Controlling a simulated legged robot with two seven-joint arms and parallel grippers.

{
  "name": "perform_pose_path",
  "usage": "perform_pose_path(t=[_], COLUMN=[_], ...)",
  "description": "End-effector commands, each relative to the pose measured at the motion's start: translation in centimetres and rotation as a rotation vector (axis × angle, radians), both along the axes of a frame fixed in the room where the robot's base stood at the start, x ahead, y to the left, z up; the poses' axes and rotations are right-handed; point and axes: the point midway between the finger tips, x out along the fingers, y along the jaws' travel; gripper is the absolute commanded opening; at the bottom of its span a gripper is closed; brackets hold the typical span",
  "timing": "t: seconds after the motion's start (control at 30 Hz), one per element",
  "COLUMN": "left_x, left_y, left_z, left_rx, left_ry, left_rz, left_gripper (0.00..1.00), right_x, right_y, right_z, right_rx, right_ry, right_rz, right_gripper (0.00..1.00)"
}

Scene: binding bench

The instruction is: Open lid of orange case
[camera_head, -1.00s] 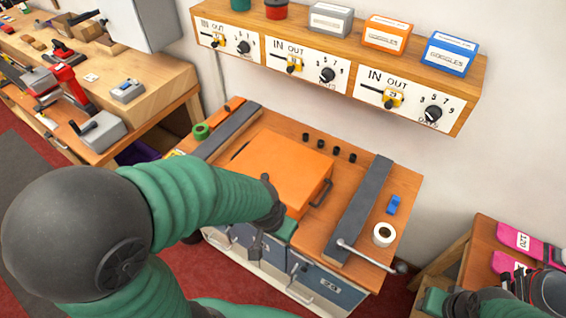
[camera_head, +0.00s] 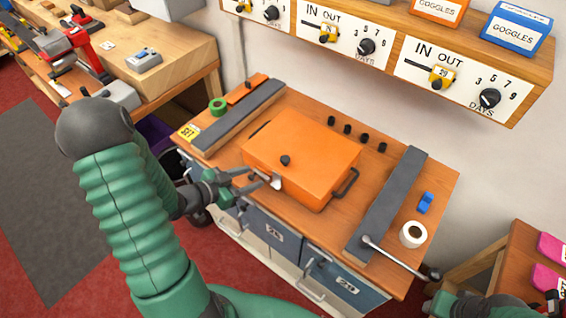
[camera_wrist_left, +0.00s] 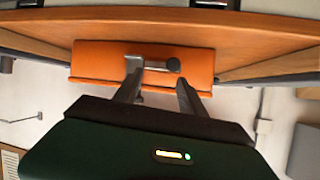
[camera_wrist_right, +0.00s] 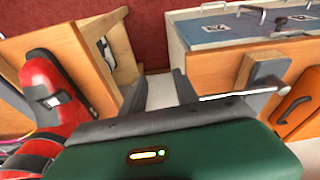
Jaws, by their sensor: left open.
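The orange case (camera_head: 308,150) lies on the wooden bench top with its lid shut. My left gripper (camera_head: 256,180) is open at the case's near left side, fingertips close to the knob; contact cannot be told. My right gripper (camera_wrist_right: 155,88) is open and empty, low at the right.
Grey bars (camera_head: 388,205) (camera_head: 236,120) flank the case. A white tape roll (camera_head: 412,234), a blue item (camera_head: 425,203) and a metal lever (camera_head: 395,257) are at the right. Green tape (camera_head: 217,106) is at the left. Several black pegs stand behind the case. A shelf (camera_head: 450,75) hangs above.

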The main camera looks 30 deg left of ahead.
Motion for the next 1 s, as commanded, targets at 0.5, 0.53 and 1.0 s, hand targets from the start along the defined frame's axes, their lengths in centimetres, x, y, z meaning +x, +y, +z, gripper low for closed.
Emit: perform_pose_path(t=[0.5, 0.53, 1.0], left_x=[-2.6, -1.9, 8.6], left_y=[-2.3, -2.4, -6.3], left_z=[3.6, 3.5, 3.4], left_rx=[-0.242, -0.242, -0.240], left_ry=[-0.404, -0.404, -0.400], left_rz=[-0.086, -0.085, -0.082], left_gripper=[0.48, 0.48, 0.48], right_x=[0.0, 0.0, 0.0], right_y=[-0.1, -0.1, 0.0], right_z=[-2.1, -2.0, -1.2], right_rx=[0.000, 0.000, 0.000], right_ry=[0.000, 0.000, 0.000], right_rz=[-0.001, -0.001, 0.000], right_gripper=[0.36, 0.36, 0.36])
